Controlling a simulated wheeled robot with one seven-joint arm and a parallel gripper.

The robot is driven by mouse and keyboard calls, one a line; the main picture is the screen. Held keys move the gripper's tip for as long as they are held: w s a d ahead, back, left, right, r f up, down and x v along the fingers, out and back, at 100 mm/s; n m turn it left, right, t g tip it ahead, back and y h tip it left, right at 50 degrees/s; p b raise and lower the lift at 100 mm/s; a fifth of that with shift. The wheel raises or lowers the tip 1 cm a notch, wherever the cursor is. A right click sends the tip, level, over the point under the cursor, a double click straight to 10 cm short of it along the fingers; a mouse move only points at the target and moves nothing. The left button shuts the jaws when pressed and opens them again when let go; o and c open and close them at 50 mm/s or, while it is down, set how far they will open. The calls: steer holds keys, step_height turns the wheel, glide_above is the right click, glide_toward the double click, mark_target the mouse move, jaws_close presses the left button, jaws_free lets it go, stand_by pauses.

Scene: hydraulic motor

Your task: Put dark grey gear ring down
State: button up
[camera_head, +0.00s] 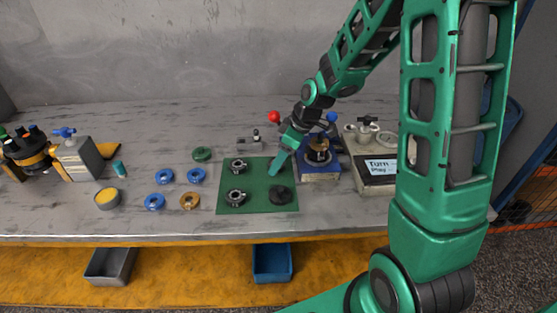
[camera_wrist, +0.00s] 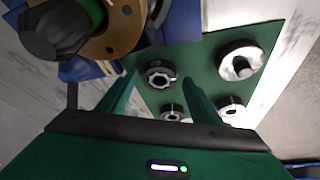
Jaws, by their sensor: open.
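My gripper (camera_head: 274,171) is open over the back right part of the green mat (camera_head: 258,205). In the wrist view, a dark grey ring with a toothed hole (camera_wrist: 160,75) lies on the mat between and just beyond my open fingertips (camera_wrist: 161,78). It looks like the dark grey gear ring, and my gripper seems to hide it in the head view. I cannot tell whether a finger touches it. A dark round part (camera_head: 280,195) lies at the mat's front right. Two grey rings lie on the left side, one at the back (camera_head: 238,165) and one in front (camera_head: 236,196).
A blue-based fixture (camera_head: 320,170) with a brass-coloured part stands close right of the mat. A box with a sign (camera_head: 380,168) is further right. Blue rings (camera_head: 165,176), a brass ring (camera_head: 189,201) and a green ring (camera_head: 202,154) lie left. The bench front is clear.

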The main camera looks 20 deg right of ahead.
steer(key=v, duration=1.1)
steer(key=shift+r, duration=0.3)
steer(key=shift+s+d, duration=0.1)
steer(key=shift+s, duration=0.1)
steer(key=s+r+m+t+h, duration=0.2)
steer(key=s+r+m+h, duration=0.15)
steer(key=s+m, duration=0.7)
steer(key=s+d+m+g, duration=0.2)
steer(key=s+d, duration=0.4)
steer(key=s, duration=0.3)
steer(key=s+d+f+m+g, duration=0.1)
steer(key=s+d+m+g, duration=0.2)
steer(key=s+d, duration=0.3)
steer(key=s+m, duration=0.1)
steer(key=s, duration=0.2)
steer(key=shift+d+f, duration=0.25)
